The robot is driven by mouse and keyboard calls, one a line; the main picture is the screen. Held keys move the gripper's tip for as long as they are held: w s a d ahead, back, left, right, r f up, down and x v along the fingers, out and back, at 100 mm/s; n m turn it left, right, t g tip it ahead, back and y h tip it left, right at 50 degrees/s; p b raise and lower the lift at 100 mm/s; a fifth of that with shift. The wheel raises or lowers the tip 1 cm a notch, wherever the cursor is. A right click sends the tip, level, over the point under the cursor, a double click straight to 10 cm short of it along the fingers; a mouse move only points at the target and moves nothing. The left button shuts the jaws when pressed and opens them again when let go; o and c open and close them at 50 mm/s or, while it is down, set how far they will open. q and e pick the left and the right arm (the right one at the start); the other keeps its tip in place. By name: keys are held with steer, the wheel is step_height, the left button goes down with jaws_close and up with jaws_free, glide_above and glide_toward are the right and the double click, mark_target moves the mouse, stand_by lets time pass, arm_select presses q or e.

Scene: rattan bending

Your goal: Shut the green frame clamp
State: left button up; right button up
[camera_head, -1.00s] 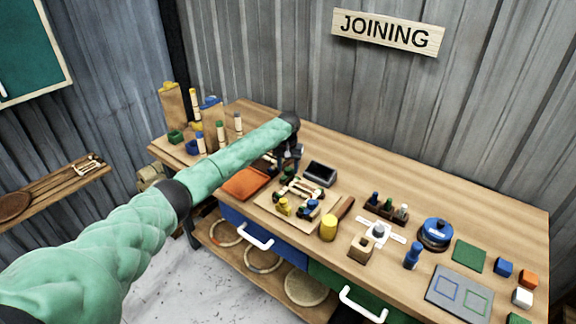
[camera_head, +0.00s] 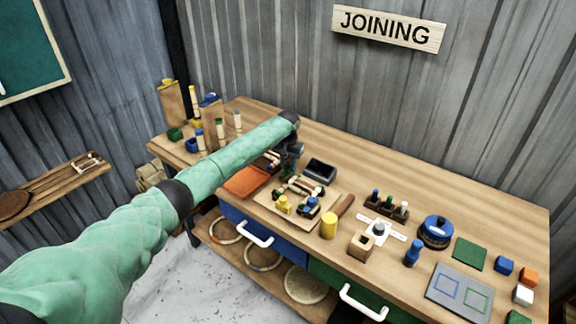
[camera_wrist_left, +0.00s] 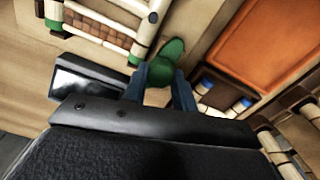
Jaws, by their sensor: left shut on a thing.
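The green frame clamp (camera_wrist_left: 172,52) shows in the left wrist view as a rounded green piece beside the corner of a light rattan frame (camera_wrist_left: 119,22). My left gripper (camera_wrist_left: 160,88) has its two blue-grey fingertips against it, one on each side, and is shut on it. In the head view my left gripper (camera_head: 289,165) points down at the back edge of the frame board (camera_head: 270,202); the gripper mostly hides the green clamp there. A yellow clamp (camera_head: 283,204) and a blue clamp (camera_head: 309,206) sit at the frame's near side. My right gripper is not in view.
An orange tray (camera_head: 245,182) lies left of the board, and a dark open box (camera_head: 320,171) stands close behind it on the right. Bare tabletop (camera_head: 400,182) lies towards the back right.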

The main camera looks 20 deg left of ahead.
arm_select(q)
steer(key=m, duration=0.2)
steer(key=shift+m, duration=0.4)
steer(key=m+b, duration=0.1)
steer(key=m, duration=0.4)
steer(key=m+b, duration=0.1)
steer(key=m, duration=0.5)
steer(key=shift+r+b, duration=0.1)
steer(key=shift+b, duration=0.25)
steer(key=shift+r+m, duration=0.1)
steer(key=shift+m, duration=1)
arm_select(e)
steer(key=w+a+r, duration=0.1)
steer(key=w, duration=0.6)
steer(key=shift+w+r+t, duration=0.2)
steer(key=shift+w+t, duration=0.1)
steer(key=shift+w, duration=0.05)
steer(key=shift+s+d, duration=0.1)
arm_select(q)
steer(key=o, duration=1)
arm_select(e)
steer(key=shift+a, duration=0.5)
